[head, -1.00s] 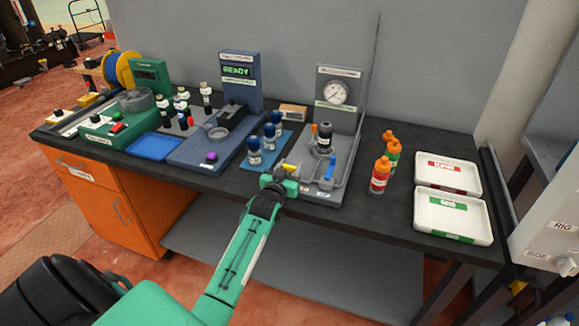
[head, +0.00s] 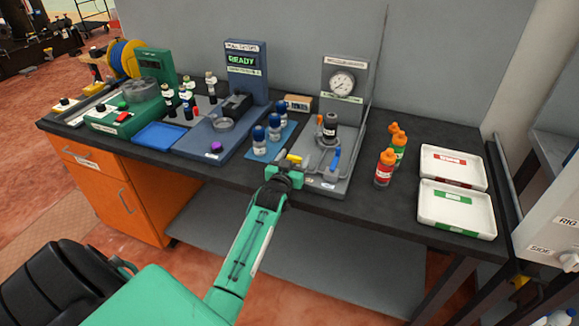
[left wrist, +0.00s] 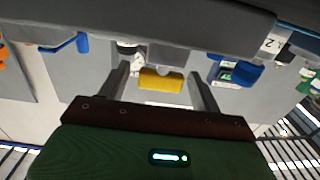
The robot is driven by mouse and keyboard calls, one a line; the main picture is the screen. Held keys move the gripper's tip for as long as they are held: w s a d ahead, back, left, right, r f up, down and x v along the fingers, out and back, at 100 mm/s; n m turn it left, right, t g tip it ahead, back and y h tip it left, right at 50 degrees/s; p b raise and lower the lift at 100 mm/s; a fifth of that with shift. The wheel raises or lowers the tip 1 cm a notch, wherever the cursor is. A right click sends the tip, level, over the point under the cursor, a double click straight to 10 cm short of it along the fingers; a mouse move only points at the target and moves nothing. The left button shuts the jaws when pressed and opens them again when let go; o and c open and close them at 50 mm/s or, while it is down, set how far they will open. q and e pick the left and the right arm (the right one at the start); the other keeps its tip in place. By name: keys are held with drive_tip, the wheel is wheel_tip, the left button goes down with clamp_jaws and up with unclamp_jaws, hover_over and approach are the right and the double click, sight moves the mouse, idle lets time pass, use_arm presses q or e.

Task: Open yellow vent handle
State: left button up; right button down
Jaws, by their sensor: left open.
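The yellow vent handle (head: 294,158) is a small lever at the front left of the grey gauge station (head: 325,187). In the left wrist view the yellow handle (left wrist: 161,79) lies between the two fingers, near the tips. My left gripper (head: 284,170) is at the station's front edge, right at the handle. Its fingers are open, one on each side of the handle (left wrist: 161,90), with gaps to both sides. Whether anything touches is not clear. A blue handle (head: 332,163) is at the station's right, also at the left wrist view's upper left (left wrist: 78,43). My right gripper is not in view.
A dark-capped bottle (head: 329,128) stands on the station below a round gauge (head: 342,83). Blue-capped bottles (head: 259,141) stand on a blue mat to the left. Orange-topped bottles (head: 385,168) and two white trays (head: 457,208) are to the right.

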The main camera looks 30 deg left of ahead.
use_arm(q)
drive_tip(key=b+v, duration=0.1)
drive_tip(key=v, duration=0.6)
drive_tip(key=shift+s+f, duration=0.15)
drive_tip(key=b+v, duration=0.1)
drive_tip(key=v, duration=0.5)
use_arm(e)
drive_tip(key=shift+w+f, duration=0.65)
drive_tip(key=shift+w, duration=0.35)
use_arm(q)
drive_tip(key=shift+s, duration=0.15)
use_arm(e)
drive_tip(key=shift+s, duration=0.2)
use_arm(q)
drive_tip(key=shift+d, duration=0.1)
